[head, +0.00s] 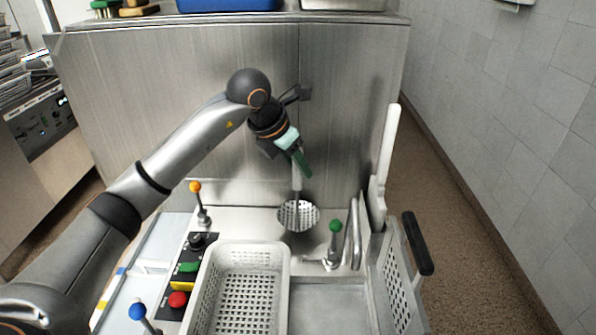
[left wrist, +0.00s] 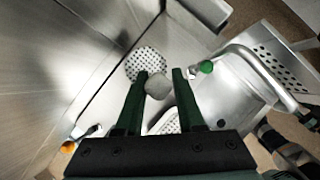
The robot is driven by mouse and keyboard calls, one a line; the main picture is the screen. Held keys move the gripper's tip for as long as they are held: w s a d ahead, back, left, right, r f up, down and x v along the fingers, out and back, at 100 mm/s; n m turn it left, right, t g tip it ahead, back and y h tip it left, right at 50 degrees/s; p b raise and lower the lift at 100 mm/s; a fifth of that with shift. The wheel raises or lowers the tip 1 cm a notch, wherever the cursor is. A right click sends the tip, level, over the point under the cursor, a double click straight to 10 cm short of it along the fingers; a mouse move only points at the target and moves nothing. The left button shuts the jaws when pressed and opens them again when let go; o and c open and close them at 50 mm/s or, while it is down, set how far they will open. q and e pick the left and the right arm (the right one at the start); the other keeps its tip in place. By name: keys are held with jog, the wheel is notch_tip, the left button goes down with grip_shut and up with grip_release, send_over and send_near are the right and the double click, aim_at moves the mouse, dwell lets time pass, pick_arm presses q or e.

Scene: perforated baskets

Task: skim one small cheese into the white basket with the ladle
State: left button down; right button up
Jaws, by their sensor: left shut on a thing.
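My left gripper (head: 301,168) has green fingers and is shut on the upper end of the ladle's handle. The ladle (head: 298,215) hangs down from it, with its round perforated head over the back of the steel counter, behind the white basket. In the left wrist view the ladle's head (left wrist: 148,63) lies beyond the fingertips (left wrist: 160,82), and the grey handle end is between them. The ladle's head shows no cheese on it. The white basket (head: 285,262) is perforated and stands at front centre; its visible floor looks empty. I see no small cheese in either view.
A steel basin (head: 330,305) lies right of the white basket. A perforated metal basket (head: 393,285) with a black handle stands at the right. Lever taps with green (head: 335,226) and orange (head: 195,187) knobs flank the ladle. A steel wall (head: 200,110) closes off the back.

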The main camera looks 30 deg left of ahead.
pick_arm(q)
jog(key=shift+r+p, duration=1)
jog(key=shift+r, duration=0.4)
